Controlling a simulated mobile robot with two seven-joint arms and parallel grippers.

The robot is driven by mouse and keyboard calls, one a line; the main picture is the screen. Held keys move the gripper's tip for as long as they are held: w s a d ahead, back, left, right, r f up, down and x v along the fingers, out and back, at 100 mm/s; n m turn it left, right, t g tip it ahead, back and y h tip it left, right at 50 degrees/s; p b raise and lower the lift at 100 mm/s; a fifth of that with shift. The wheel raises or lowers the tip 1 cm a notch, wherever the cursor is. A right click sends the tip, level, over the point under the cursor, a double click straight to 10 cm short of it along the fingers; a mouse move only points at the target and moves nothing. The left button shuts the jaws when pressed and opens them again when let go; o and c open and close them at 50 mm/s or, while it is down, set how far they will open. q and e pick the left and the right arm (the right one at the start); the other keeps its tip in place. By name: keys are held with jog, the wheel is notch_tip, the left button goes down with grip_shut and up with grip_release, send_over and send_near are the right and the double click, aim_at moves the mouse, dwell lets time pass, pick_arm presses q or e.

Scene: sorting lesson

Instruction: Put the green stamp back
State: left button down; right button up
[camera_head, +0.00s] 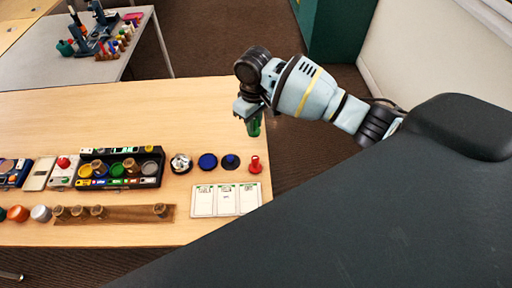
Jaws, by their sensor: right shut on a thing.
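My right gripper (250,107) is near the table's far right corner, pointing down. It is shut on a green object that looks like the green stamp (254,127), held upright below the fingers. The fingers hide its upper part. I cannot tell its exact height over the table edge. A wooden rack (130,213) lies along the table's near side. Several wooden stamps stand at its left end and one wooden stamp (160,209) stands near its right end, with bare rack between. My left gripper is not in view.
A black tray (148,166) holds coloured round pads and wooden pieces. Right of it are blue round pads (207,161), a red stamp (255,165) and white cards (226,201). The table's (150,110) far half is clear. Another grey table (110,75) with items stands behind.

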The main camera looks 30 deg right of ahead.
notch_tip(320, 180, down, 4)
jog(key=shift+f, duration=0.1)
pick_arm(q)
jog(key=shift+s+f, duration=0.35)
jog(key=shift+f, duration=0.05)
pick_arm(e)
jog(key=shift+f, duration=0.3)
notch_tip(320, 180, down, 4)
jog(key=shift+f+b, duration=0.25)
jog(key=shift+b, duration=0.35)
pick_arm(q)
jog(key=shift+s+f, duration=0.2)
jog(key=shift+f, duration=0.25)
pick_arm(e)
jog(key=shift+f, duration=0.1)
jog(key=shift+f, duration=0.2)
jog(key=o, duration=0.8)
